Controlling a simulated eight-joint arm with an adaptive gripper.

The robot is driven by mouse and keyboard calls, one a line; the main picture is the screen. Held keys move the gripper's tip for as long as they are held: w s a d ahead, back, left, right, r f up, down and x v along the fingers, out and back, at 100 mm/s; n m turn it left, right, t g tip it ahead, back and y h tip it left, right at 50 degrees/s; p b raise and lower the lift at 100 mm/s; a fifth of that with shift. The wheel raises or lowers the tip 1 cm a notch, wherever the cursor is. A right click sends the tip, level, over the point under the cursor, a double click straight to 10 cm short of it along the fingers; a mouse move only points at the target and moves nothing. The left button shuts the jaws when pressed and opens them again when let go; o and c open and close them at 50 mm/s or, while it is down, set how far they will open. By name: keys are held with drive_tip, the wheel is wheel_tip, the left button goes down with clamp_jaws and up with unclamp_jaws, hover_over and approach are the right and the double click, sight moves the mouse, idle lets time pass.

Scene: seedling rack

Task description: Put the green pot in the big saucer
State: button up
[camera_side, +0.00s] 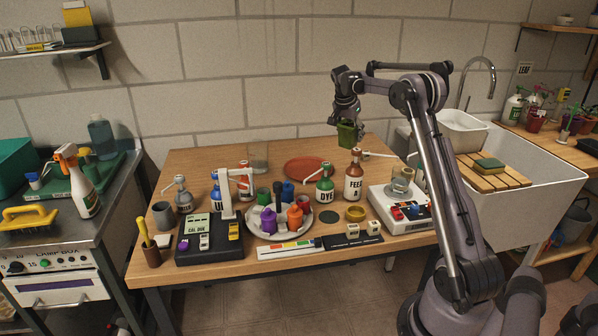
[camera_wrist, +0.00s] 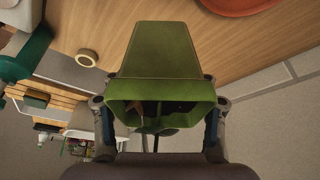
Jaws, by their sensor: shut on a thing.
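The green pot (camera_side: 347,133) hangs in the air above the back right of the wooden table. My gripper (camera_side: 347,115) is shut on it near its rim. In the wrist view the pot (camera_wrist: 163,55) fills the middle, with my gripper's fingers (camera_wrist: 156,118) on both sides of its rim; its inside is dark and hard to make out. The big saucer, a flat terracotta-red dish (camera_side: 306,169), lies at the back of the table, below and to the left of the pot. Its edge shows in the wrist view (camera_wrist: 240,4). It looks empty.
A brown FEED A bottle (camera_side: 353,182) and green DYE bottle (camera_side: 325,190) stand in front and right of the saucer. A clear glass (camera_side: 258,158) is to its left. A round tray (camera_side: 262,238) of small coloured pots is nearer. A white sink (camera_side: 530,170) lies right.

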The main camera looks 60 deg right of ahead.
drive_tip(key=w, duration=0.1)
drive_tip(key=w+a+n, duration=0.1)
drive_tip(key=shift+w, duration=0.35)
drive_tip(key=w+a+f, duration=0.1)
drive_tip(key=w+f, duration=0.1)
drive_tip(key=w, duration=0.1)
drive_tip(key=w+a+f, duration=0.1)
drive_tip(key=w+f, duration=0.1)
drive_tip(key=w, duration=0.1)
drive_tip(key=w+a+f, duration=0.2)
drive_tip(key=w, duration=0.2)
drive_tip(key=shift+w+f, duration=0.1)
drive_tip(key=shift+f, duration=2.25)
drive_tip(key=shift+f, duration=0.1)
drive_tip(key=o, duration=1.3)
